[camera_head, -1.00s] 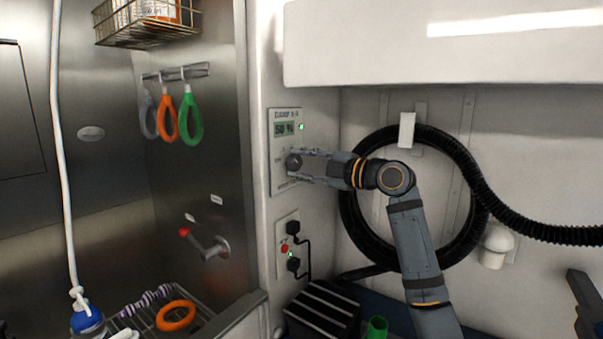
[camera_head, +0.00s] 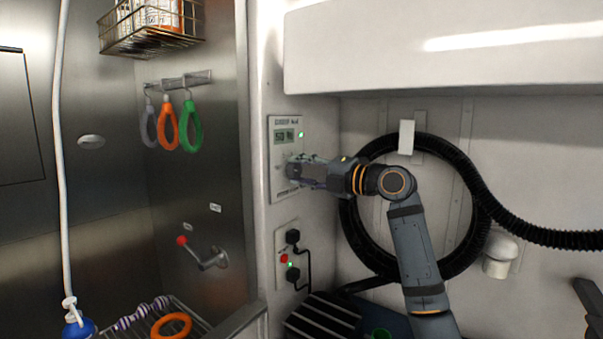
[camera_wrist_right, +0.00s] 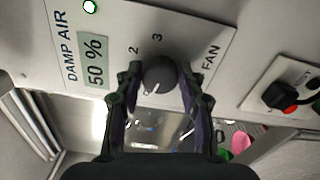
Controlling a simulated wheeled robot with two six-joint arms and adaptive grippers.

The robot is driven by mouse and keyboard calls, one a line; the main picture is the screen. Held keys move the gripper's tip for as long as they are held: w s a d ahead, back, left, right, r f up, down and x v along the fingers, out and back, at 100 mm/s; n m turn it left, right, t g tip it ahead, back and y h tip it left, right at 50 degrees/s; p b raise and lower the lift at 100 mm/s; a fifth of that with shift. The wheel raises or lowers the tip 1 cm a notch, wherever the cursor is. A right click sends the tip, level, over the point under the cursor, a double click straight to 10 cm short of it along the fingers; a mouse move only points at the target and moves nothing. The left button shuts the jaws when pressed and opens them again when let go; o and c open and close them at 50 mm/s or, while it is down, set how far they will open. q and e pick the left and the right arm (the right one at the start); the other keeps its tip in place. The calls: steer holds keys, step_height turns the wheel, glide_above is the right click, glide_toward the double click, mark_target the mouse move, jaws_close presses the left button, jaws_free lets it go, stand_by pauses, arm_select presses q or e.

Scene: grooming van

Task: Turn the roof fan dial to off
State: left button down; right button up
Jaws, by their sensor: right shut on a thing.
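The fan dial (camera_wrist_right: 158,75) is a dark round knob with a white pointer mark, set on the white control panel (camera_wrist_right: 215,40) labelled DAMP AIR and FAN. In the right wrist view the numbers 2 and 3 show beside it; the off mark cannot be made out. The pointer mark faces toward the lower left of that view. My right gripper (camera_wrist_right: 160,80) is shut on the dial, one finger on each side. In the head view the right gripper (camera_head: 293,168) is at the panel (camera_head: 286,130) and mostly hides the dial. My left gripper is not in view.
Below the panel is a socket plate (camera_head: 287,258) with black plugs and a red button. A coiled black hose (camera_head: 350,225) hangs behind my right arm. Orange, green and grey loops (camera_head: 192,125) hang in the steel tub area at left, above a red-tipped lever (camera_head: 205,252).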

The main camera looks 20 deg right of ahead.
steer(key=shift+f, duration=0.1)
steer(key=o, duration=1.2)
steer(key=shift+c, duration=0.2)
steer(key=shift+s+d, duration=0.15)
steer(key=v, duration=1.1)
steer(key=shift+s, duration=0.25)
steer(key=shift+d, duration=0.15)
